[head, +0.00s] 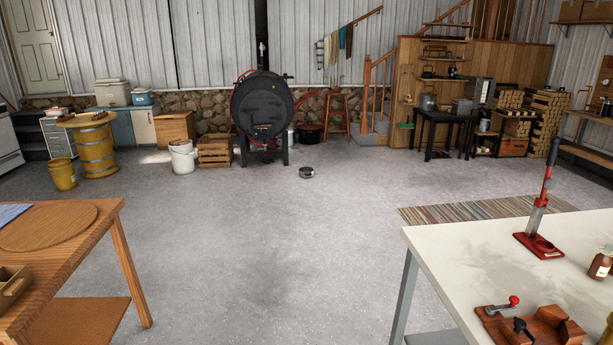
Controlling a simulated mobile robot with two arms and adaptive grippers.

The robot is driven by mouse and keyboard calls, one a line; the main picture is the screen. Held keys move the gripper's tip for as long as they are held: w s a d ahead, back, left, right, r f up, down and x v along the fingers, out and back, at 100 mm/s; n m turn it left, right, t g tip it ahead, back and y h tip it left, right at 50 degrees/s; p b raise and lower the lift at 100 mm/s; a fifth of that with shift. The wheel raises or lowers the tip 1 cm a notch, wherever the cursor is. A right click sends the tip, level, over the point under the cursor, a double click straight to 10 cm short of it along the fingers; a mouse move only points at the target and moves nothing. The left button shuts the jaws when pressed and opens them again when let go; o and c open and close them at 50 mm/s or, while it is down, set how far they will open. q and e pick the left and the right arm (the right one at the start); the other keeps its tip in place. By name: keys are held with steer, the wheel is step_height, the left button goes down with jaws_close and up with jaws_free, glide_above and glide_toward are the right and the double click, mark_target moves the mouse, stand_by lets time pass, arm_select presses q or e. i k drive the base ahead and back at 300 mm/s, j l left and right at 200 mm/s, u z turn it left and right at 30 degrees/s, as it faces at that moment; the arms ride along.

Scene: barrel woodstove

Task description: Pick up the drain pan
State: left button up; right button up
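I cannot tell for sure which thing is the drain pan. A dark, wide, low tub (309,134) stands by the stone wall, right of the barrel stove; it is small and shadowed in this view. A small round dark object with a pale side (306,173) lies on the open floor in front of the stove. Neither of my grippers shows in the head view.
The black barrel stove (262,105) stands at the back. A wooden table (60,260) is near left, and a pale workbench (470,265) with a red press (541,215) is near right. A striped rug (470,210) lies behind the bench. The middle floor is clear.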

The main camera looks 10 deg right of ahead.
mark_target(305, 171)
steer(key=i+l+z, duration=0.1)
steer(key=i, duration=2.1)
steer(key=i+j+z, duration=0.1)
steer(key=i, duration=2.1)
steer(key=i+z, duration=0.15)
steer(key=i, duration=0.45)
steer(key=i+z, duration=0.2)
steer(key=i, duration=0.35)
steer(key=i+j+z, duration=0.15)
steer(key=i, duration=0.45)
steer(key=i+l, duration=0.15)
steer(key=i, duration=0.5)
steer(key=i+l, duration=0.1)
steer(key=i, duration=0.5)
steer(key=i+l, duration=0.15)
steer(key=i, duration=0.5)
steer(key=j+u, duration=0.05)
